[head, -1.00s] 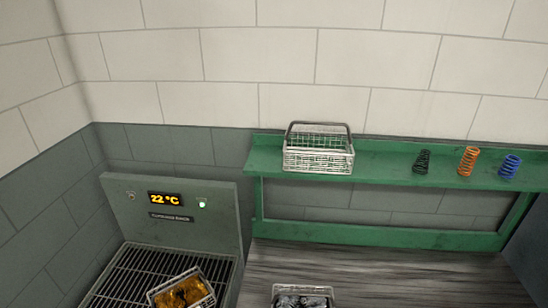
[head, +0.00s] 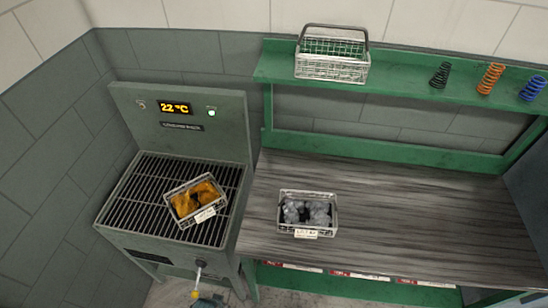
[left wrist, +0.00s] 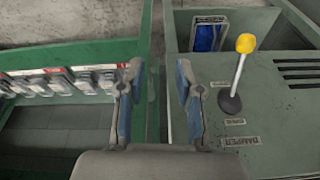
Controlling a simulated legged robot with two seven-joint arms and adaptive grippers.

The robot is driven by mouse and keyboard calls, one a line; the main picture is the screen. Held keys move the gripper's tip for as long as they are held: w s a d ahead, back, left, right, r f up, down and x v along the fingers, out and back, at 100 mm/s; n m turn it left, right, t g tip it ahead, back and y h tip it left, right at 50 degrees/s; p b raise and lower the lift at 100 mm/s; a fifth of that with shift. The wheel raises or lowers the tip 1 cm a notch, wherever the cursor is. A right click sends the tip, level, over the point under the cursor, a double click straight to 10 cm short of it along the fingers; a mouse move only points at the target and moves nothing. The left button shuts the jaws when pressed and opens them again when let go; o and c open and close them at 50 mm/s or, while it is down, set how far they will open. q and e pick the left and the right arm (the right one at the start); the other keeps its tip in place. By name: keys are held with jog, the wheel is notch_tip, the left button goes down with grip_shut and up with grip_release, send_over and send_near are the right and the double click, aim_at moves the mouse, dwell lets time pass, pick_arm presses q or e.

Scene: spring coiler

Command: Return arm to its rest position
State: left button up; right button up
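My left gripper (left wrist: 160,95) is open in the left wrist view, with nothing between its two fingers. It is beside the yellow-knobbed lever (left wrist: 240,68), apart from it, over the gap between the green bench and the green machine. The lever also shows at the machine's front in the head view (head: 198,276). A small grey-blue part at the bottom edge near the lever may be my left gripper, but it is too cut off to tell. My right gripper is not in view.
The machine's grill (head: 142,195) bears a wire basket of amber pieces (head: 193,199). Another basket with grey pieces (head: 307,212) stands on the bench (head: 420,215). An empty basket (head: 332,66) and three springs (head: 490,78) are on the green shelf (head: 400,84). The bench's right side is clear.

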pick_arm(q)
jog(key=s+f+g, duration=0.1)
jog(key=s+f, duration=0.2)
jog(key=f, duration=0.6)
jog(key=s+f, duration=0.3)
jog(key=f, duration=0.6)
jog(key=s+a+f, duration=0.2)
jog(key=s+f, duration=0.8)
jog(key=s, duration=0.1)
jog(key=shift+s+a+f+g, duration=0.2)
jog(key=shift+a+g, duration=0.15)
jog(key=shift+g, duration=0.05)
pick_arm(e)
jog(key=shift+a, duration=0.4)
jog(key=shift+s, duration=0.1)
